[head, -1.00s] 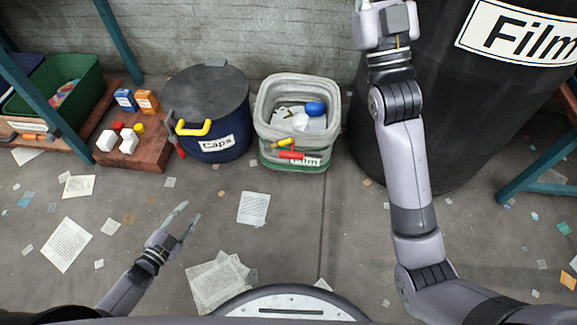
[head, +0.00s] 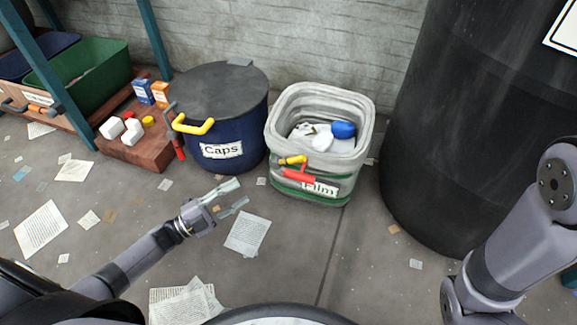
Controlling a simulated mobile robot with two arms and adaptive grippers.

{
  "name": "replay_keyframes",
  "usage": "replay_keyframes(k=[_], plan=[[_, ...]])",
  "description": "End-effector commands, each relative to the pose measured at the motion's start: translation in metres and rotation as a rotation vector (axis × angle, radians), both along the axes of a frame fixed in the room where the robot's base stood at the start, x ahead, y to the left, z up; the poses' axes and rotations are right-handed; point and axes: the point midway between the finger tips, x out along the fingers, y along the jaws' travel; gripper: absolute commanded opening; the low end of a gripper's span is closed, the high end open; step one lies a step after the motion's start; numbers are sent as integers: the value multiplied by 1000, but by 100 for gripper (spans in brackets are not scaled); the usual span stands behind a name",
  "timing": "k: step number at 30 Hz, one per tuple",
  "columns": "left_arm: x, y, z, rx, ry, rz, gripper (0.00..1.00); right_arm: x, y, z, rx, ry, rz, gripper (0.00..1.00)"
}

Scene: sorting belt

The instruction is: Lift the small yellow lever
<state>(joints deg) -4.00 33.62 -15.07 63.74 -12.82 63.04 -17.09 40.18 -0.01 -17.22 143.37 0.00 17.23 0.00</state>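A small yellow lever (head: 293,160) sticks out from the front of the grey and green bin labelled Film, just above a red handle (head: 298,175). A larger yellow handle (head: 194,127) is on the lidded blue bin labelled Caps. My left gripper (head: 242,192) is open and empty, its two pale fingers pointing right. In the picture it is below and left of the small yellow lever, clear of it. My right arm shows only in part at the right edge, and its gripper is out of view.
The Film bin (head: 282,128) holds white items and a blue one. The Caps bin (head: 243,140) stands left of it, and a large black barrel (head: 430,140) to its right. A low reddish platform (head: 157,152) carries small boxes and blocks. Paper sheets lie on the floor.

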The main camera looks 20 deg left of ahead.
Motion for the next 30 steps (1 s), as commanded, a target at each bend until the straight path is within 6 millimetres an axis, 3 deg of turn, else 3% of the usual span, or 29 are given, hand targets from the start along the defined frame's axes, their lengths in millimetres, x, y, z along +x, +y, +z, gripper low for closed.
replay_keyframes(k=[18, 24, 30], plan=[[94, -84, 25, 0, -3, 0, 36, 1, 0, -51, -1, 3, -1, 0], [110, -98, 30, -1, 0, 0, 36, 1, 0, -59, -1, 3, -1, 0], [114, -101, 33, -1, 1, 1, 36, 1, 0, -60, -1, 3, -1, 0]])
